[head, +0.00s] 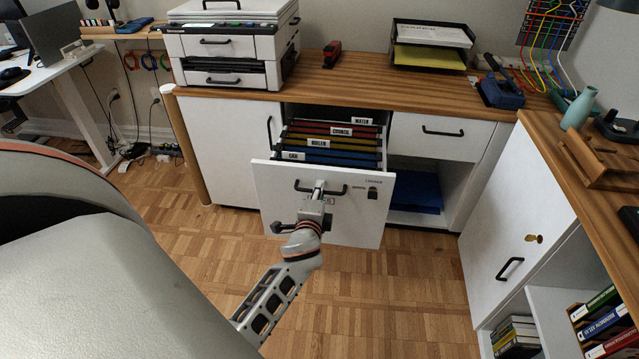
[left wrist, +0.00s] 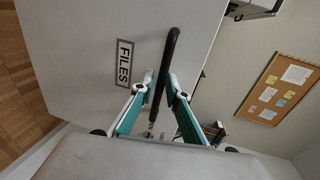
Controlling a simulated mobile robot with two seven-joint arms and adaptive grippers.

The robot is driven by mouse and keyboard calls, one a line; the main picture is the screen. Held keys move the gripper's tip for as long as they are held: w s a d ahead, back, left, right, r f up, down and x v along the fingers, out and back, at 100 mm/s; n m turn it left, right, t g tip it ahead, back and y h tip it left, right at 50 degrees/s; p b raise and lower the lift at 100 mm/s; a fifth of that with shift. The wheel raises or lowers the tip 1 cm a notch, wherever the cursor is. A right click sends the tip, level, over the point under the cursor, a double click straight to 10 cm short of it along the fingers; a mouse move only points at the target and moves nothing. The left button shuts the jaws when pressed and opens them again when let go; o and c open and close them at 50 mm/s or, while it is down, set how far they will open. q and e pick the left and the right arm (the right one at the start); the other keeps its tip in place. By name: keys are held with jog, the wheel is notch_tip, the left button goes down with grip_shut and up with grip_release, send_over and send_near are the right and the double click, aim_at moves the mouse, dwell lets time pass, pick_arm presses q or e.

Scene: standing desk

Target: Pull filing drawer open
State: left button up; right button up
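The filing drawer (head: 283,208) stands pulled out from under the wooden counter. Its white front carries a black bar handle (head: 335,191) and a dark latch piece at the right. Inside hang coloured file folders (head: 335,143) with labelled tabs. My left gripper (head: 318,187) is at the middle of the handle. In the left wrist view its fingers (left wrist: 160,80) sit on both sides of the black handle (left wrist: 172,48), closed in on it, beside a FILES label (left wrist: 124,63) on the drawer front (left wrist: 85,50). My right gripper is in neither view.
A closed drawer (head: 440,132) and an open shelf with a blue item (head: 415,192) are right of the filing drawer. A white cabinet (head: 515,240) stands further right. A printer (head: 230,45) rests on the counter. The parquet floor in front is clear.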

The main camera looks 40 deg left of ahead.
pick_arm(q)
jog(key=v, duration=0.7)
jog(key=shift+s, duration=0.25)
jog(key=shift+d, duration=0.1)
dwell(0.4)
